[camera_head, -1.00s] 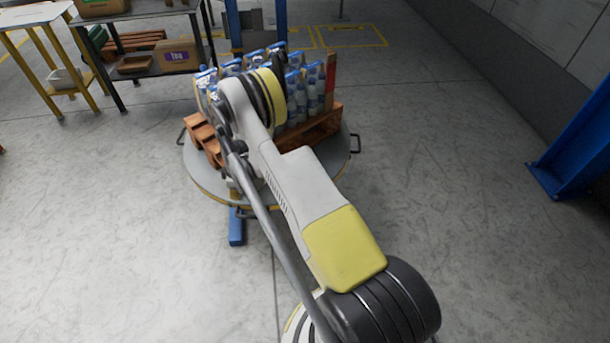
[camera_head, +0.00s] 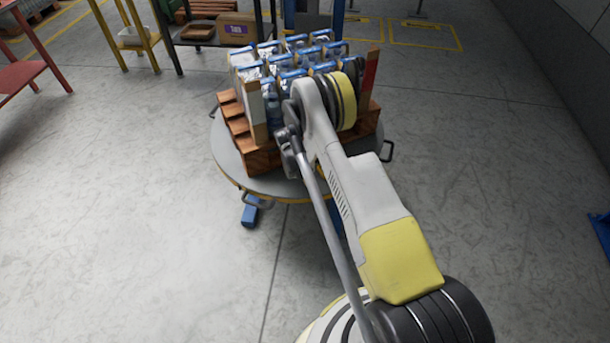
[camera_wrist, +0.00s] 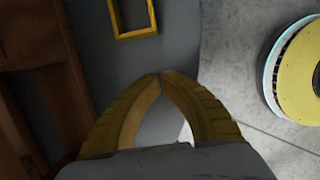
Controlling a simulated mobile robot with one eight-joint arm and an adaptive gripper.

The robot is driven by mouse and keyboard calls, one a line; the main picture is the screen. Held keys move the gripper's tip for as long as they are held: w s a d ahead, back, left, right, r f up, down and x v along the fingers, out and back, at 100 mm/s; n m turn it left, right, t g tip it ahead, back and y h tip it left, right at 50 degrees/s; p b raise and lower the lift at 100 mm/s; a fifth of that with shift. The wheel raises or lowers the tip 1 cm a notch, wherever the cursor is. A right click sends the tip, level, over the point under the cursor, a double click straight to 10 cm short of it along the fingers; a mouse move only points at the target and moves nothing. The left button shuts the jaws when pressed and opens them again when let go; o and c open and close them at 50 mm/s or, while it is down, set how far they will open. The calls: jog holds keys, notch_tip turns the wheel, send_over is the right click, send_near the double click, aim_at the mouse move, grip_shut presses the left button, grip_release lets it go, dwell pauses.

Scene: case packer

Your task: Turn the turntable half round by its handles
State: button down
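My arm covers the right front of the rim and hides my gripper in the head view. In the wrist view my gripper (camera_wrist: 158,76) has its two yellow fingers closed to the tips. No handle can be made out between them. The grey surface beyond appears to be the turntable.
A dark table (camera_head: 215,38) with a cardboard box (camera_head: 238,28) stands behind left, and a red-legged table (camera_head: 40,70) at far left. A yellow frame (camera_wrist: 133,33) shows in the wrist view.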

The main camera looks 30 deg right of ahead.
aim_at(319, 180)
jog(key=d, duration=0.1)
jog(key=d+f+b, duration=0.1)
jog(key=d, duration=0.1)
jog(key=shift+d+f, duration=0.2)
jog(key=shift+f, duration=0.05)
jog(key=shift+d+r+b, duration=0.1)
jog(key=shift+d+b, duration=0.25)
jog(key=shift+d, duration=0.15)
jog(key=shift+s+d, duration=0.1)
jog(key=shift+d, duration=0.05)
